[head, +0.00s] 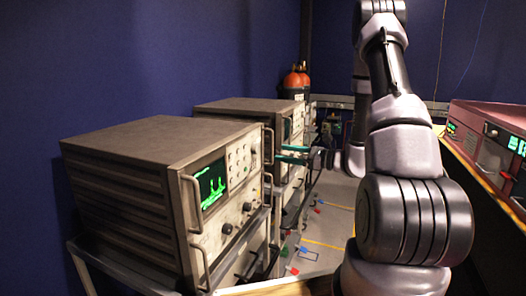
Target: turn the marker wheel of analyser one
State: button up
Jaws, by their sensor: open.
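Two beige analysers stand in a row on the left, and no label shows which is analyser one. The near analyser (150,145) has a lit green screen (212,184), small buttons and several knobs, with a dark knob (227,228) below the screen. I cannot tell which knob is the marker wheel. The far analyser (235,107) shows its front panel at a steep angle, so its controls are hard to make out. My gripper (283,155) is open, its two teal fingers pointing left at the far analyser's front. I cannot tell whether they touch it.
Metal handles (192,203) stick out from the near analyser's front. A red-brown instrument (490,128) stands on a bench at the right. Orange cylinders (295,82) stand at the back. Small coloured items lie on the grey floor (335,190) between the rows.

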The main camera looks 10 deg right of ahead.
aim_at(258, 149)
jog(key=x, duration=0.8)
jog(key=shift+w+a, duration=0.1)
jog(key=shift+a, duration=0.1)
grip_shut()
